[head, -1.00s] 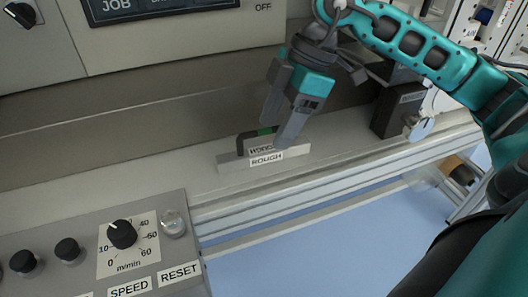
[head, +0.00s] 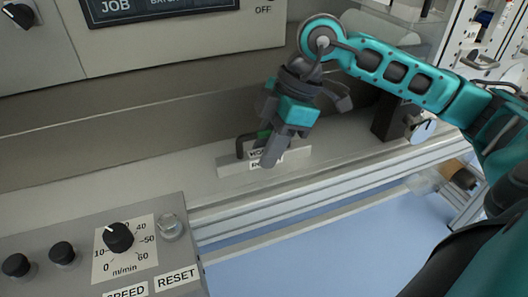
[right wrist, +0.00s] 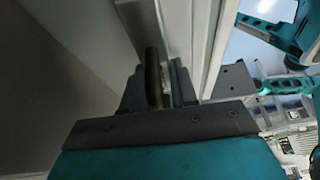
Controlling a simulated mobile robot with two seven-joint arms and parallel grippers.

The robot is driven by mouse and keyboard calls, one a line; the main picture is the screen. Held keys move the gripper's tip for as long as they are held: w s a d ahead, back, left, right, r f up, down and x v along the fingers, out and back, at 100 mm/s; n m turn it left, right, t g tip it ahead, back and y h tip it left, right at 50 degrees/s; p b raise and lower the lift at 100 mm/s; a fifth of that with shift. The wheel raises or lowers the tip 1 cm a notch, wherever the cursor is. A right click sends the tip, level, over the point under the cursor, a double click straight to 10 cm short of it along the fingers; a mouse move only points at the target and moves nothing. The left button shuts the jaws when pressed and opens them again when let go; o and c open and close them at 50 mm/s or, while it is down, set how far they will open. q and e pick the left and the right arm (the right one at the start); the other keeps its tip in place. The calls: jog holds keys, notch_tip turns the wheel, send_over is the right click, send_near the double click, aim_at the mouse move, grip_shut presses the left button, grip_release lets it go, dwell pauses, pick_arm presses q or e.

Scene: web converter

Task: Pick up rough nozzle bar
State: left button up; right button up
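The rough nozzle bar (head: 234,167) is a light grey block lying on the ledge, with white labels on its front and a dark handle (head: 241,145) with a green part standing up from it. The front label is partly hidden behind my right gripper (head: 268,158). That gripper is at the bar, pointing down, with one finger in front of the labels. In the right wrist view the dark handle (right wrist: 152,78) stands between the two fingers, and a gap shows on its right side, so the gripper looks open around it. My left gripper is not in view.
A control panel (head: 84,232) with knobs and a speed dial stands at the front left. A dark block (head: 392,118) stands on the ledge to the right. The machine wall rises behind the bar. The ledge (head: 130,178) left of the bar is clear.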

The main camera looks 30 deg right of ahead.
grip_shut()
